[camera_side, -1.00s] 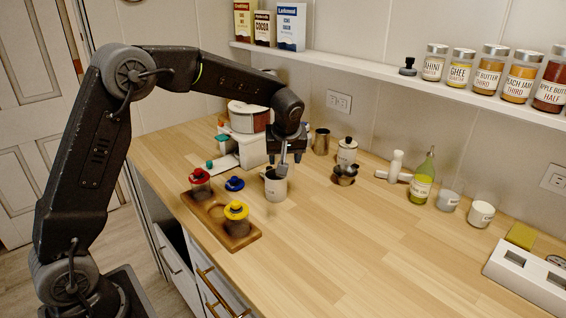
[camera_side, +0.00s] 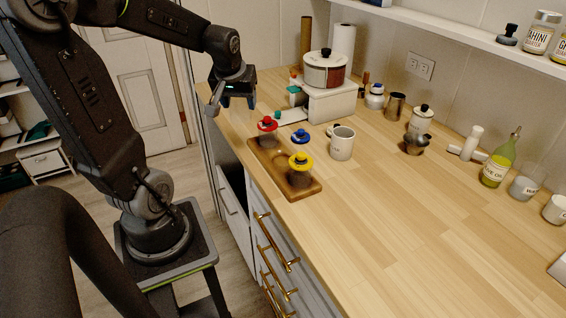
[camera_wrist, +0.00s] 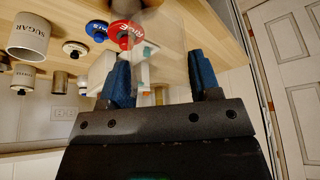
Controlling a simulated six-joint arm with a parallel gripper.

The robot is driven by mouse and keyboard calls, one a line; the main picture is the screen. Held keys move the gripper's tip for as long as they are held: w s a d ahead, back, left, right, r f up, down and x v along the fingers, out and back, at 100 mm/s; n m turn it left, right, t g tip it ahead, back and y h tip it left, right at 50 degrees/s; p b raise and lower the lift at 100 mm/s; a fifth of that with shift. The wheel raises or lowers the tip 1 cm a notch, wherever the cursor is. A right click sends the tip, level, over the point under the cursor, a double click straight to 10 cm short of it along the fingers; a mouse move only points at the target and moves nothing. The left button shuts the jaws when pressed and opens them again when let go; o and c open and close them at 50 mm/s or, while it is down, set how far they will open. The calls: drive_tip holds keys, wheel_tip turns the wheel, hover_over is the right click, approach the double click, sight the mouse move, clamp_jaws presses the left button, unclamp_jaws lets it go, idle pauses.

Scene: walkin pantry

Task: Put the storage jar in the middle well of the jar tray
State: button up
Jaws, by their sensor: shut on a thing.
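The wooden jar tray (camera_side: 312,188) lies near the counter's front edge. A red-lidded jar (camera_side: 268,126) stands in its far end well and a yellow-lidded jar (camera_side: 300,166) in its near end well. The middle well between them looks empty. A blue lid (camera_side: 301,136) shows low on the counter just right of the tray; I cannot make out a jar body under it. It also shows in the wrist view (camera_wrist: 97,30). My gripper (camera_side: 237,103) is beyond the tray's far left end, apart from it.
An open white canister (camera_side: 341,146) stands right of the tray, with a loose lid (camera_side: 333,130) beside it. A white scale (camera_side: 325,105) with a pot stands behind. A metal cup, jar and bottle line the wall.

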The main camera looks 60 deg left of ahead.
drive_tip(key=shift+s+d+f, duration=0.1)
drive_tip(key=shift+s+f, duration=0.05)
drive_tip(key=shift+s, duration=0.1)
drive_tip(key=w+d+f, duration=0.4)
drive_tip(key=w+d, duration=0.1)
drive_tip(key=w+d+f, duration=0.2)
drive_tip(key=w, duration=0.1)
drive_tip(key=shift+w+d+f, duration=0.1)
drive_tip(key=shift+d+f, duration=0.1)
drive_tip(key=shift+f, duration=0.2)
drive_tip(key=shift+w+f, duration=0.1)
drive_tip(key=shift+f, duration=1.9)
drive_tip(key=shift+f, duration=0.15)
drive_tip(key=o, duration=1)
